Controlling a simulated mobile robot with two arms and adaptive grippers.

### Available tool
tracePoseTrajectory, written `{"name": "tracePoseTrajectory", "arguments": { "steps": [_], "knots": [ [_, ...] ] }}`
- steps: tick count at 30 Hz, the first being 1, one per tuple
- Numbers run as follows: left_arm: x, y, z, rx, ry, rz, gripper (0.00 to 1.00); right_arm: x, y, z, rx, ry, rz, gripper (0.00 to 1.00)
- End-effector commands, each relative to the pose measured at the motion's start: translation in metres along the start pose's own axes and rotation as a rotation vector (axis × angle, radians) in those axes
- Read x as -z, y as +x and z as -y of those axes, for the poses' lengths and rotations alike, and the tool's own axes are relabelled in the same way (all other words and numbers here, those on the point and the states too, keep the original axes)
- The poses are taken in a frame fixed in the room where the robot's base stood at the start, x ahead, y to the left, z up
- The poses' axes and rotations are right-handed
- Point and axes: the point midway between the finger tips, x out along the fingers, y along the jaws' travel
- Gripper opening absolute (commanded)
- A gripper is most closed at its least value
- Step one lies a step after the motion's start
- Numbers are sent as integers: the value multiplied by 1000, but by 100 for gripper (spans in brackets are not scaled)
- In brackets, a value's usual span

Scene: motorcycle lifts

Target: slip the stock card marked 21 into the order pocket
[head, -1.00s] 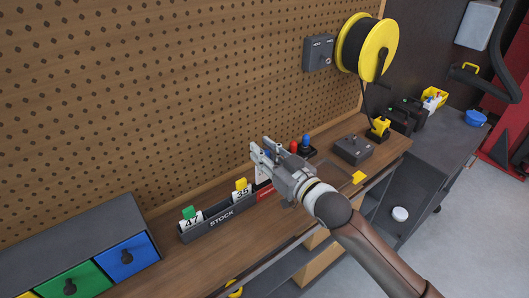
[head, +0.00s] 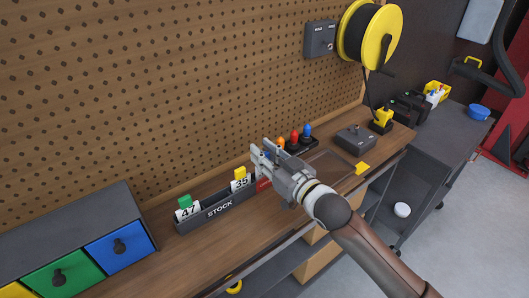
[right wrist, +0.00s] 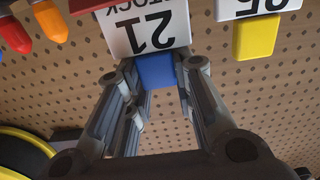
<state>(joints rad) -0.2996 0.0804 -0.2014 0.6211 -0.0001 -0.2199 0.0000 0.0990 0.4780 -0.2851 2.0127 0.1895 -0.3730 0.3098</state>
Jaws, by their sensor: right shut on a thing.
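The stock card marked 21 (right wrist: 150,35) is white with a blue tab (right wrist: 155,71) and shows upside down in the right wrist view. My right gripper (head: 262,154) is shut on the blue tab, which sits between its fingers in the right wrist view (right wrist: 158,72). In the head view the gripper hides most of this card. The grey stock rack (head: 218,209) is just left of the gripper. A red piece, possibly the order pocket (head: 263,184), shows partly below the gripper; its opening is hidden. Whether the card's lower edge is clear of the rack cannot be told. My left gripper is not in view.
Card 47 (head: 188,212) with a green tab and card 35 (head: 240,183) with a yellow tab stand in the rack. Several coloured knobs (head: 294,138) stand behind the gripper. A grey box (head: 355,139) is to the right. Drawers (head: 120,248) stand at left.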

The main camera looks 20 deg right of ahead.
Motion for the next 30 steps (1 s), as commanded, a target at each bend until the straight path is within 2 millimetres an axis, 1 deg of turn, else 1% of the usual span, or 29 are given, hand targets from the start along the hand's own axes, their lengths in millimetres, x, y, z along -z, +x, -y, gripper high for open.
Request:
{"name": "tracePoseTrajectory", "arguments": {
  "steps": [11,12,17,26,30],
  "knots": [
    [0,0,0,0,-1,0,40,0,0,0,0,1,0,7],
    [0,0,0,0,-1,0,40,0,0,0,0,1,0,28],
    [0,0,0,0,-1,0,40,0,0,0,0,1,0,48],
    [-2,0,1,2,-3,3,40,0,0,0,0,1,1,48],
    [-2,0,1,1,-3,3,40,-1,-7,0,0,2,2,48]
  ]
}}
